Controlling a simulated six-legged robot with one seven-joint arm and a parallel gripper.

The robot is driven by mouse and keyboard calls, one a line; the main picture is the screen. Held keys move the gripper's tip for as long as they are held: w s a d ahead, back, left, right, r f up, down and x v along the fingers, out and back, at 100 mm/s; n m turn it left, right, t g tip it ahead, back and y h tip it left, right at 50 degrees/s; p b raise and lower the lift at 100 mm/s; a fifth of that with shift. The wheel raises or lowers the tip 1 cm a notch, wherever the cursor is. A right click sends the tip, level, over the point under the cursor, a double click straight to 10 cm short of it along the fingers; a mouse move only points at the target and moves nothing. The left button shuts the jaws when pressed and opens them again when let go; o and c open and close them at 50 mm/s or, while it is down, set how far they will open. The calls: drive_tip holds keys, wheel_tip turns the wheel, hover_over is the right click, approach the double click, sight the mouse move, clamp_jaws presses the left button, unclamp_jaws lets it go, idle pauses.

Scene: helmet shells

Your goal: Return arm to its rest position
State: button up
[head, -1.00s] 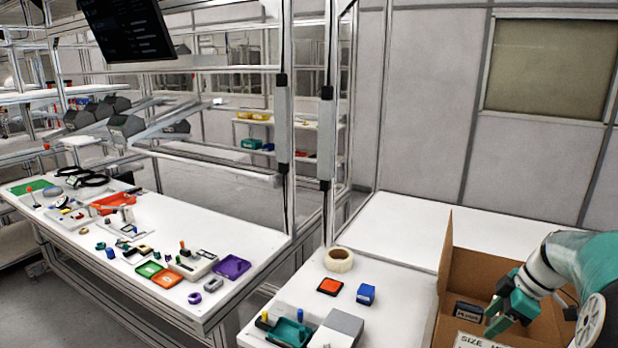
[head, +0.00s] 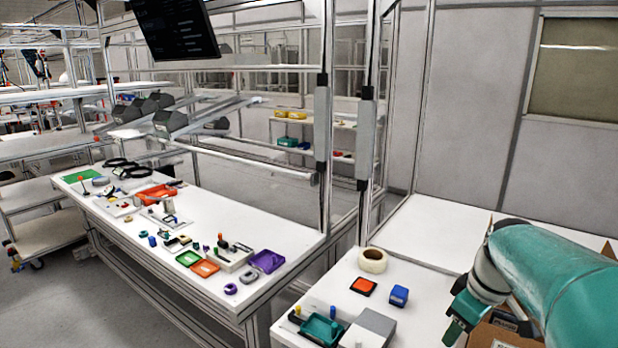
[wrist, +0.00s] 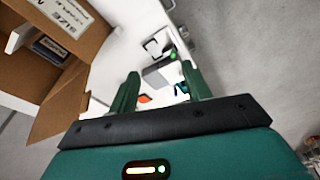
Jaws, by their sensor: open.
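My gripper (head: 462,322) is at the lower right of the head view, at the end of my green and white arm. It is left of and in front of the cardboard box (head: 487,335), which my arm partly hides. In the wrist view my gripper's two green fingers (wrist: 158,92) are spread apart with nothing between them. The cardboard box also shows at the upper left of the wrist view (wrist: 88,52), with a dark labelled item (wrist: 49,49) inside it.
On the near table are a tape roll (head: 373,260), an orange-topped pad (head: 363,286), a blue block (head: 399,295), a teal tray (head: 321,330) and a grey-white box (head: 368,328). Upright frame posts (head: 366,130) stand behind. A long table (head: 230,220) with many small parts is at left.

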drive_tip(key=s+a+m+t, duration=0.1)
drive_tip(key=s+a+m, duration=0.1)
drive_tip(key=s+a, duration=0.3)
drive_tip(key=s+a+m+t, duration=0.2)
drive_tip(key=s+a, duration=0.3)
drive_tip(key=a, duration=0.6)
drive_tip(key=shift+s+r+m+h, duration=0.3)
drive_tip(key=shift+s+m+h, duration=0.1)
drive_tip(key=shift+m, duration=0.4)
